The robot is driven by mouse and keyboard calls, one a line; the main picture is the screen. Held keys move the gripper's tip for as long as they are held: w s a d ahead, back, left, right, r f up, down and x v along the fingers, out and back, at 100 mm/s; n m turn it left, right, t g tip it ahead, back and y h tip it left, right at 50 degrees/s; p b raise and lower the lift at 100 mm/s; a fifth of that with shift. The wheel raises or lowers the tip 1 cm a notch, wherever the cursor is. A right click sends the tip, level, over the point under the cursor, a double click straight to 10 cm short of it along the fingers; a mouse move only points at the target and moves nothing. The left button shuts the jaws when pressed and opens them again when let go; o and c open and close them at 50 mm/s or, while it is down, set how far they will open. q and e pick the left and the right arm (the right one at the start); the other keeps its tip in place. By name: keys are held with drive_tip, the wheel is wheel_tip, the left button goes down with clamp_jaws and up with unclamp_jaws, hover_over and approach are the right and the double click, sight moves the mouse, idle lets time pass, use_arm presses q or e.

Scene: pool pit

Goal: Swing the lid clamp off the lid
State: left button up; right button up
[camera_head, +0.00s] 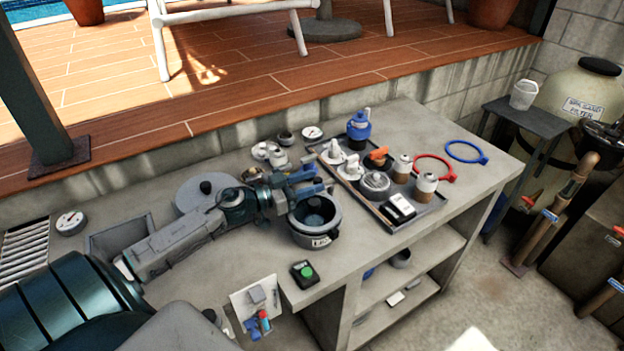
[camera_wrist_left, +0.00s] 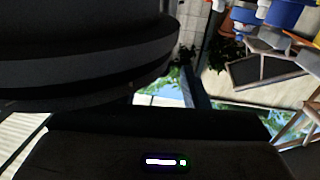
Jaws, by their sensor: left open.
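I cannot make out a separate lid clamp. My left gripper (camera_head: 316,180) is open and empty, its blue-grey fingers just behind and above the pot's rim; contact cannot be told. In the left wrist view a dark rounded shape (camera_wrist_left: 80,60) fills the upper left; no fingertips are distinct. My right gripper is not in view.
A dark tray (camera_head: 432,213) with several jars and parts stands to the right, with a red ring (camera_head: 434,157) and a blue ring (camera_head: 467,151). A green-button box (camera_head: 305,273) is near the front edge. Gauges (camera_head: 312,132) sit at the back. Bare bench lies right of the pot.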

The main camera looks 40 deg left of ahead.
use_arm(q)
drive_tip(key=shift+w+d, duration=0.3)
drive_tip(key=shift+w, duration=0.1)
clamp_jaws()
drive_tip(key=shift+f, duration=0.1)
